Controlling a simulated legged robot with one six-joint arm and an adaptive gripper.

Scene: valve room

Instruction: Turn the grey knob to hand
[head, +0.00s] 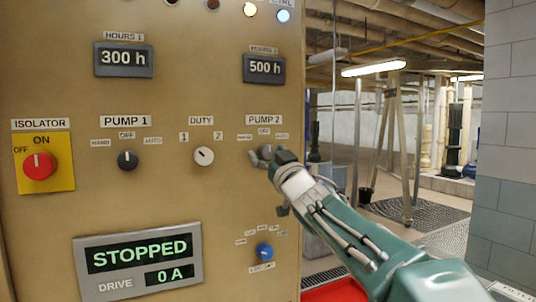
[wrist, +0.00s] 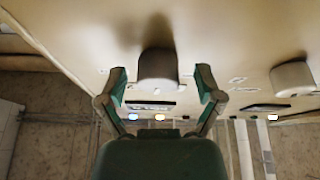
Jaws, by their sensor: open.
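The grey knob (head: 267,151) sits under the PUMP 2 label on the panel, with HAND, OFF and AUTO labels around it. My gripper (head: 271,156) is at the knob and partly covers it, so its pointer is hidden in the head view. In the wrist view the knob (wrist: 158,68) stands between the two spread fingers of my gripper (wrist: 161,76). A gap shows on each side of the knob, and neither finger appears to touch it.
The white DUTY knob (head: 204,155) is left of my gripper, and the dark PUMP 1 knob (head: 127,159) is farther left. A red isolator knob (head: 39,166) is at far left. A blue knob (head: 264,251) is below. The display (head: 138,261) reads STOPPED.

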